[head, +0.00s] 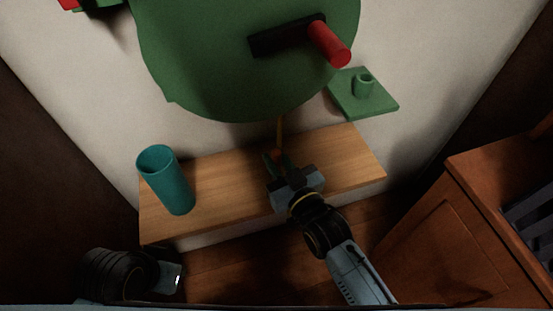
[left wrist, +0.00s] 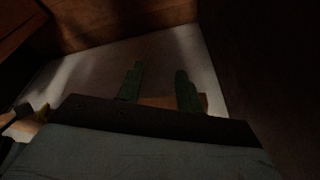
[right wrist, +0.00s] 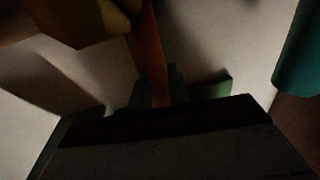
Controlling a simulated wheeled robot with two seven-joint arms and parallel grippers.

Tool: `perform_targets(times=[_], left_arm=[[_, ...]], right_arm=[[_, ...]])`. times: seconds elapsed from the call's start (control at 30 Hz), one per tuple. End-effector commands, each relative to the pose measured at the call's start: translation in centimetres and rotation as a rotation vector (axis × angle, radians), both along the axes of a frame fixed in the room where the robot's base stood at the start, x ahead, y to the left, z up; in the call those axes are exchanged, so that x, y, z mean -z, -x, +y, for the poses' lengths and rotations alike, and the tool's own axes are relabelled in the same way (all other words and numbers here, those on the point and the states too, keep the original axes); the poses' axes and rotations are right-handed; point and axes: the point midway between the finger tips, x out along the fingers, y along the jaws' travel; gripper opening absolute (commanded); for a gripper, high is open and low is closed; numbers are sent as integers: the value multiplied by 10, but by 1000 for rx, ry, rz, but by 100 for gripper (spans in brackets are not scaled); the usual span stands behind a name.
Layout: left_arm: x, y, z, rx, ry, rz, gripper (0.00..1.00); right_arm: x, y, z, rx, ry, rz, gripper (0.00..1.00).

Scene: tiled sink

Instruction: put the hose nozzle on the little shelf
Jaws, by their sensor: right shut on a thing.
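The hose nozzle (head: 277,153) shows as a small orange-red piece between the fingers of my right gripper (head: 278,161), which is shut on it above the wooden ledge. In the right wrist view the nozzle (right wrist: 150,55) is a long orange shape running up from the fingers. A thin yellowish hose (head: 280,130) runs up from it toward the green reel. The little shelf (head: 385,106) is a green plate on the wall, right of and apart from the gripper, with a short green cup-like holder (head: 363,86) on it. My left gripper (left wrist: 160,72) is open and empty, low at the left.
The big green reel (head: 230,70) has a black crank with a red handle (head: 330,44) jutting out near the shelf. A teal tumbler (head: 172,185) stands on the left part of the wooden ledge (head: 225,170). A brown wooden cabinet (head: 440,230) stands at right.

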Motion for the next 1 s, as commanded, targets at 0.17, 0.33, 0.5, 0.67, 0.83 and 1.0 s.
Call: perform_targets(times=[0.17,0.33,0.5,0.67,0.83,1.0], left_arm=[[-2,1,0,0,1,0,36],[-2,1,0,0,1,1,36],[-2,1,0,0,1,0,36],[-2,-1,0,-1,1,-6,36],[24,-7,6,1,-16,17,36],[49,-9,14,2,-32,31,36]], right_arm=[[3,0,0,0,0,1,30],[3,0,0,0,0,1,40],[2,0,0,0,0,0,40],[-1,5,-3,0,1,2,40],[-2,30,-16,0,2,5,40],[-2,62,-34,0,2,4,40]])
